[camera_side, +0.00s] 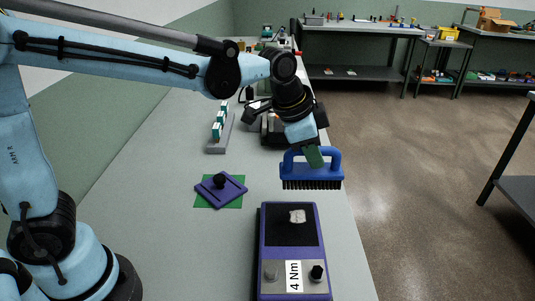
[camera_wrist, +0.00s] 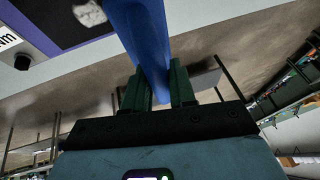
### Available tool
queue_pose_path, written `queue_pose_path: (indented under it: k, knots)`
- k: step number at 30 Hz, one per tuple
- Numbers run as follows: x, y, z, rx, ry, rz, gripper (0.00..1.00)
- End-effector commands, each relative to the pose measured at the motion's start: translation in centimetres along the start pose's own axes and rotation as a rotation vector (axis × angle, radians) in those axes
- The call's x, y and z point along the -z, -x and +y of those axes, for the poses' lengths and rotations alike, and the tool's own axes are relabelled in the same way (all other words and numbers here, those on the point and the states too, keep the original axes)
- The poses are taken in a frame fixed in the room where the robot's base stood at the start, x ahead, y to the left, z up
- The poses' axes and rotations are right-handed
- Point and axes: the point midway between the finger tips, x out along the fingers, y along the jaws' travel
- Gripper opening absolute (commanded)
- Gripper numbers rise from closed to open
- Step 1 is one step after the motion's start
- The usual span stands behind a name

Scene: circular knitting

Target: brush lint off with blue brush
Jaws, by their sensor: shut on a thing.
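My gripper (camera_side: 313,157) is shut on the handle of a blue brush (camera_side: 327,172) with dark bristles pointing down. In the wrist view, the green fingers of my gripper (camera_wrist: 160,85) close on the blue brush handle (camera_wrist: 146,32). The brush is in the air above the far right end of a purple device (camera_side: 264,240) labelled 4 Nm. A pale clump of lint (camera_side: 297,216) lies on the device's black pad (camera_side: 281,232). The lint also shows in the wrist view (camera_wrist: 90,13), at the top left. The bristles are apart from the lint.
A purple plate with a black knob (camera_side: 220,187) sits on a green square (camera_side: 236,203) left of the device. A grey rack with teal-and-white pieces (camera_side: 218,132) stands farther back. The table's right edge is close to the device.

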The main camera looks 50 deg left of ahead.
Motion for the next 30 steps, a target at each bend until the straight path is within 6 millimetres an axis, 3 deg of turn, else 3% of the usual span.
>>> queue_pose_path:
  k: [3,11,24,30]
  knots:
    - [0.0,0.0,0.0,0.0,0.0,0.0,0.0]
    - [-0.2,0.3,0.4,-0.018,-0.038,0.001,0.0]
    - [-2.0,3.9,6.4,-0.237,-0.544,0.094,0.0]
    - [-2.5,5.0,7.9,-0.289,-0.684,0.144,0.0]
